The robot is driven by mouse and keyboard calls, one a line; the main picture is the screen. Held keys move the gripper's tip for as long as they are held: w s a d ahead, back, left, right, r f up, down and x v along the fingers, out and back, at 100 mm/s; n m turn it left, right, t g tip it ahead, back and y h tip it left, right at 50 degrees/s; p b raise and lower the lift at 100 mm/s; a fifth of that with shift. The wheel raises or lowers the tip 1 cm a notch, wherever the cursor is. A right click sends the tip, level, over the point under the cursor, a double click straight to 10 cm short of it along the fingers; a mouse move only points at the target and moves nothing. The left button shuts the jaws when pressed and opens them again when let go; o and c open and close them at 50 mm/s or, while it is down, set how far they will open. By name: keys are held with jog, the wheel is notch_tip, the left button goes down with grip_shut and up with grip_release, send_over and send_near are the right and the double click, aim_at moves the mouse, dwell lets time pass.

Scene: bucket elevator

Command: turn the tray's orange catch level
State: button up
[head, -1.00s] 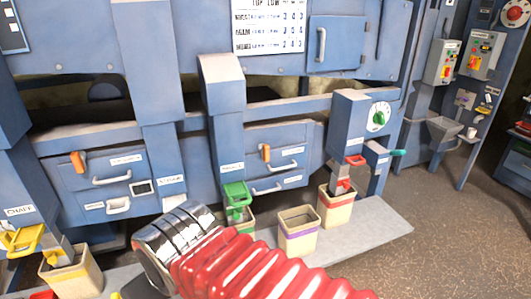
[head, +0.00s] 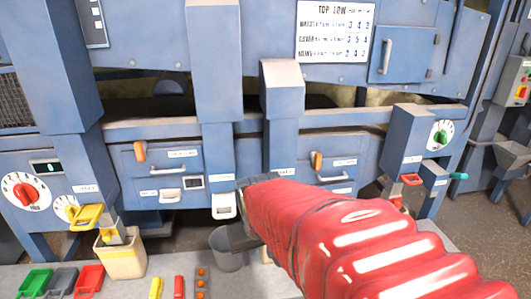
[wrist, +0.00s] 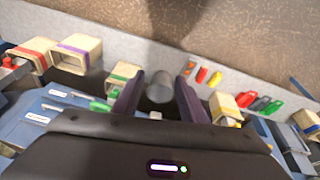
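Two blue trays sit side by side in the machine's front in the head view. The left tray (head: 165,170) has an orange catch (head: 140,151) standing upright at its upper left corner. The right tray (head: 340,166) has a similar upright orange catch (head: 316,160); its lower left part is hidden by my arm. My gripper (wrist: 159,90) is open in the wrist view, its two dark fingers apart. A grey cup (wrist: 159,86) shows between them, and I cannot tell whether they touch it. In the head view my gripper (head: 240,237) is below the trays, away from both catches.
The grey cup (head: 226,252) stands on a pale ledge. A yellow-banded bin (head: 121,255) is left of it under a yellow spout handle (head: 86,217). Coloured scoops (head: 62,281) lie at the lower left. A white handle (head: 223,205) hangs below the trays.

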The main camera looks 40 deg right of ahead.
jog(key=w+d+f+m+t+h, duration=0.15)
jog(key=d+f, duration=0.35)
jog(key=d, duration=0.8)
jog(key=w+d+f+m+t+h, duration=0.15)
jog(key=d+f, duration=0.45)
jog(key=d, duration=0.8)
jog(key=w+d+f+m+t+h, duration=0.1)
jog(key=w+d+f+h, duration=0.3)
jog(key=d, duration=0.9)
jog(key=n+t, duration=0.2)
jog(key=t, duration=0.7)
send_near(319, 160)
jog(key=v, duration=0.4)
jog(key=shift+a+r, duration=0.2)
jog(key=shift+r, duration=0.1)
jog(key=shift+g, duration=0.3)
jog(key=x, duration=1.3)
jog(key=shift+w+d+r, duration=0.1)
jog(key=shift+w+d, duration=0.15)
jog(key=shift+w, duration=0.05)
jog(key=shift+c, duration=0.4)
